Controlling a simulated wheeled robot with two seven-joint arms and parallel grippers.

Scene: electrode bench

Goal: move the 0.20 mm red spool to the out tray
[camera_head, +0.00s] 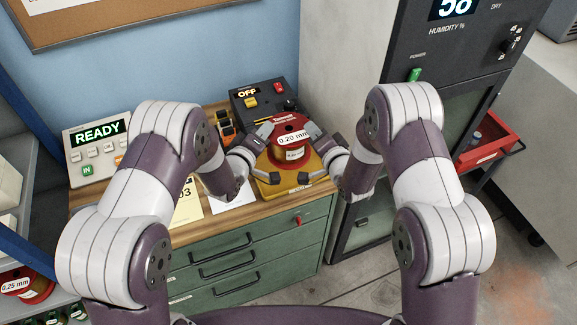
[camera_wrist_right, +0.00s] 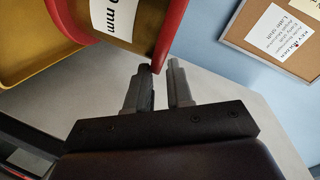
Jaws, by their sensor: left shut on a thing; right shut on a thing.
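The red spool (camera_head: 291,126), labelled 0.20 mm, stands upright over a yellow surface (camera_head: 270,188) on the wooden bench top. My left gripper (camera_head: 267,132) is shut on the left side of its upper rim. My right gripper (camera_head: 314,131) is shut on the right side. In the right wrist view, the upper red flange (camera_wrist_right: 172,28) runs between the nearly closed fingertips of my right gripper (camera_wrist_right: 158,68). Whether the spool touches the yellow surface below I cannot tell. I see no tray marked out.
A red tray (camera_head: 490,136) sits on a cart at the right, past the dark drying cabinet (camera_head: 440,120). A READY panel (camera_head: 97,137) stands at the bench's left, an OFF box (camera_head: 250,97) behind the spool. Another spool (camera_head: 28,287) lies on the left shelf.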

